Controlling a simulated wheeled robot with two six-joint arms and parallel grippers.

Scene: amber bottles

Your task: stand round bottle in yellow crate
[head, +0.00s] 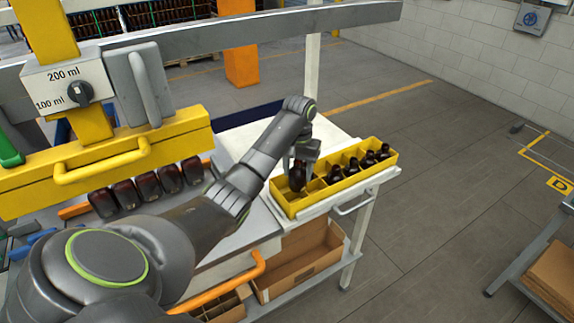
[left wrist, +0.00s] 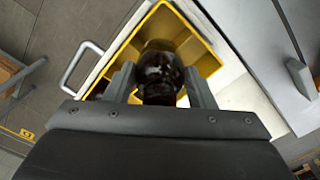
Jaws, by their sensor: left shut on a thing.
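The round bottle (head: 297,177), dark amber, is in my left gripper (head: 304,156) at the left part of the yellow crate (head: 291,211). In the left wrist view, the bottle (left wrist: 160,75) sits between the two fingers, which are shut on it, and the crate's yellow walls (left wrist: 203,58) show around it. The bottle looks roughly upright. I cannot tell how far its base is down in a compartment. Several dark bottles (head: 352,167) stand in a row in the crate's right part. My right gripper is not in view.
A yellow filling machine (head: 110,165) with a dial stands at left, with several dark bottles (head: 146,187) in a row beneath it. The crate rests on a white side table (head: 330,206). A cardboard box (head: 285,272) sits on the shelf below.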

